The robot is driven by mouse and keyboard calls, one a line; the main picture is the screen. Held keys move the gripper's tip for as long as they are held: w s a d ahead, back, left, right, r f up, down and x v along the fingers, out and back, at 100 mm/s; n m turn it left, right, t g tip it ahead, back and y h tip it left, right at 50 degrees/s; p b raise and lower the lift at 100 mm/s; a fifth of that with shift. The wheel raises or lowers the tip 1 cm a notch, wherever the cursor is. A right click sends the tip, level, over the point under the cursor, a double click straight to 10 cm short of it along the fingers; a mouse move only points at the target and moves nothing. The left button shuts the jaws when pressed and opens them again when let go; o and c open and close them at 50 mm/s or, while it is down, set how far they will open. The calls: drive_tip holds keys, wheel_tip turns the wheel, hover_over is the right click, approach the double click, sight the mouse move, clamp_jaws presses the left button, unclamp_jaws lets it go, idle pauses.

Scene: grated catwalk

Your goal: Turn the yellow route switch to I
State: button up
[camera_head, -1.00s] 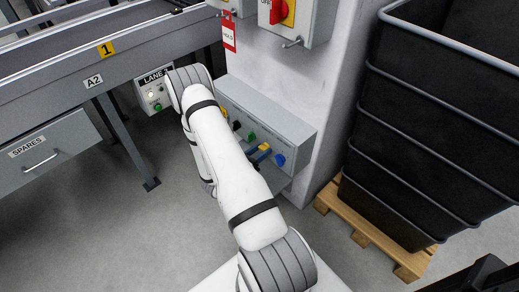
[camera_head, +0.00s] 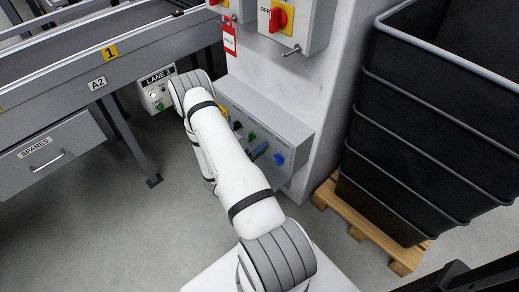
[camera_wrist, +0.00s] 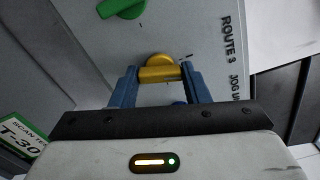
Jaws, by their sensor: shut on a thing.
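The yellow route switch (camera_wrist: 158,68) is in the wrist view, on a grey panel face beside the lettering ROUTE 3. My gripper (camera_wrist: 160,78) has its two blue fingers on either side of the switch and is shut on it. A small dark mark shows just right of the switch; the rest of its dial marks are hidden or too small to read. In the head view my arm covers part of the grey control panel (camera_head: 290,130). A blue finger of my gripper (camera_head: 258,150) shows at the panel; the switch it holds is hidden there.
A green knob (camera_wrist: 122,8) is close to the held switch. A blue knob (camera_head: 279,159) sits at the panel's right end. Red-handled switch boxes (camera_head: 292,22) hang above. Black crates (camera_head: 430,120) on a pallet stand right; a conveyor with a drawer (camera_head: 45,153) is left.

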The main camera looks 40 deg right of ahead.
drive_tip(key=shift+n+p, duration=0.4)
drive_tip(key=shift+n, duration=1.2)
drive_tip(key=o, duration=1)
drive_tip(key=shift+s+a+p, duration=0.15)
drive_tip(key=shift+a+p, duration=0.1)
drive_tip(key=shift+a, duration=1.7)
drive_tip(key=shift+s+a+p, duration=0.15)
drive_tip(key=shift+a+p, duration=0.05)
drive_tip(key=shift+a, duration=1.75)
